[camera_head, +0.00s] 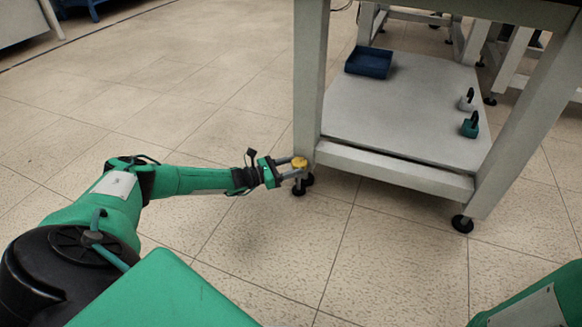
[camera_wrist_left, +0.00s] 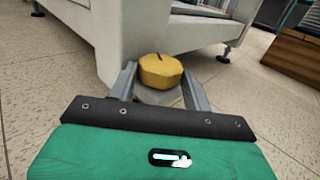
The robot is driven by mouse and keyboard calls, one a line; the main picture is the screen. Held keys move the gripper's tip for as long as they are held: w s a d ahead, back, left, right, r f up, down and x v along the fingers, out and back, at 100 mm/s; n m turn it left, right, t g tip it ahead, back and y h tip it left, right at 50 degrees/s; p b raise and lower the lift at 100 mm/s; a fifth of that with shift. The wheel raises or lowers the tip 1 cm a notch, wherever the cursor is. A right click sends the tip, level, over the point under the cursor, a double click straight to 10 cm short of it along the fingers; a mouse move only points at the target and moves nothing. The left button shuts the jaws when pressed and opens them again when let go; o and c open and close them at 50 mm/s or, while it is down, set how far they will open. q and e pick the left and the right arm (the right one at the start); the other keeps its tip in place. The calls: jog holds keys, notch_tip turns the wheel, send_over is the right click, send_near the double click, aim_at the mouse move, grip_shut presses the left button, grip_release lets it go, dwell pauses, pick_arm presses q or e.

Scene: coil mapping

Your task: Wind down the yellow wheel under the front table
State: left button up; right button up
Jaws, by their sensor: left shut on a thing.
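The yellow wheel (camera_head: 299,163) sits low at the foot of the front table's near-left leg. It is a round knob with a dark mark on top in the left wrist view (camera_wrist_left: 161,70). My left gripper (camera_head: 291,168) reaches in from the left and is shut on the wheel. In the left wrist view its two fingers (camera_wrist_left: 160,86) stand on either side of the wheel. The front table (camera_head: 309,80) has pale grey legs and a lower shelf (camera_head: 400,115). My right gripper is out of view; only a green part of my body shows at the bottom right.
A blue tray (camera_head: 369,62) and two small dark-handled items, one whitish (camera_head: 466,101) and one teal (camera_head: 470,126), stand on the shelf. A black foot (camera_head: 462,223) is under the right leg. The tiled floor to the left is clear. A brown wooden box (camera_wrist_left: 294,55) stands at the right.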

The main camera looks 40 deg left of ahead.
pick_arm(q)
jog(key=o, duration=0.8)
jog(key=shift+o, duration=0.8)
jog(key=shift+r, duration=0.1)
jog(key=shift+w, duration=0.1)
jog(key=shift+a, duration=0.1)
jog(key=shift+n+t+y, duration=0.4)
jog(key=shift+y, duration=0.1)
